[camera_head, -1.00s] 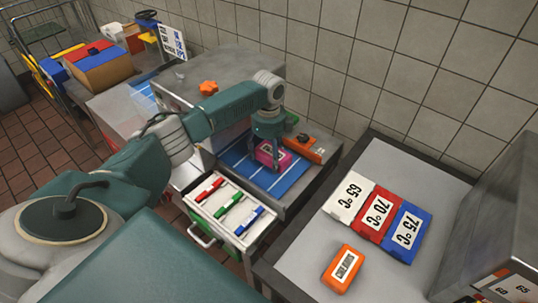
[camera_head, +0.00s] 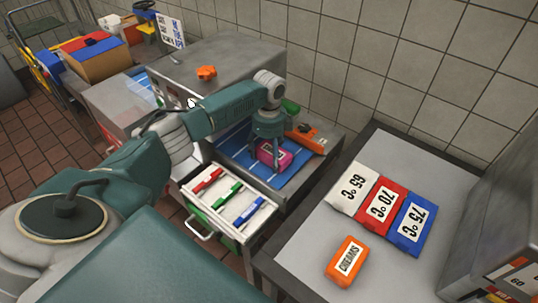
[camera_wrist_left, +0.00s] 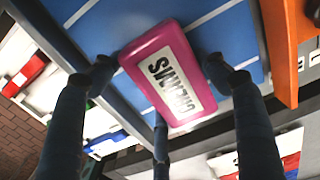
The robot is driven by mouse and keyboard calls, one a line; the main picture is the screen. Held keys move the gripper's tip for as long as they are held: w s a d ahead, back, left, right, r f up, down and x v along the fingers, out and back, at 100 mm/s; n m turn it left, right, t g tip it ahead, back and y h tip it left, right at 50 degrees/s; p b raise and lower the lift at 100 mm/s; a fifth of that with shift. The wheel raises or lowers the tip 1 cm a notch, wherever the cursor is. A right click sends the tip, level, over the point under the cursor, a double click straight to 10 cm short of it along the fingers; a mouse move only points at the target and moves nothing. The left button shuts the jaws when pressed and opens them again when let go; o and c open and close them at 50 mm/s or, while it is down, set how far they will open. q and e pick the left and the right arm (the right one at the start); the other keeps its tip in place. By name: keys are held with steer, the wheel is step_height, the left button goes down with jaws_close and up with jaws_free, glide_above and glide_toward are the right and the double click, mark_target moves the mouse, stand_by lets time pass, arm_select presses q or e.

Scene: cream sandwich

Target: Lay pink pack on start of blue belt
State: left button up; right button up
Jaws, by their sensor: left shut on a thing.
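The pink pack (camera_head: 272,153) has a white label with dark letters and is at the blue belt (camera_head: 232,148) with white lines, on its near-right part. My left gripper (camera_head: 268,135) is shut on the pack from above. In the left wrist view the pink pack (camera_wrist_left: 165,75) sits between the dark fingers of the left gripper (camera_wrist_left: 160,85), with the blue belt (camera_wrist_left: 200,22) behind it. I cannot tell whether the pack touches the belt. My right gripper is not in view.
An orange bracket (camera_head: 306,140) stands on the belt's right side. A drawer (camera_head: 202,200) with red, green and blue bars is in front. The right table holds white, red and blue temperature blocks (camera_head: 383,205) and an orange pack (camera_head: 347,260). A grey housing (camera_head: 232,62) covers the belt's back.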

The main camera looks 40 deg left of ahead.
arm_select(q)
steer(key=o, duration=1.3)
steer(key=shift+c, duration=0.2)
steer(key=shift+r, duration=0.15)
step_height(320, 180, up, 12)
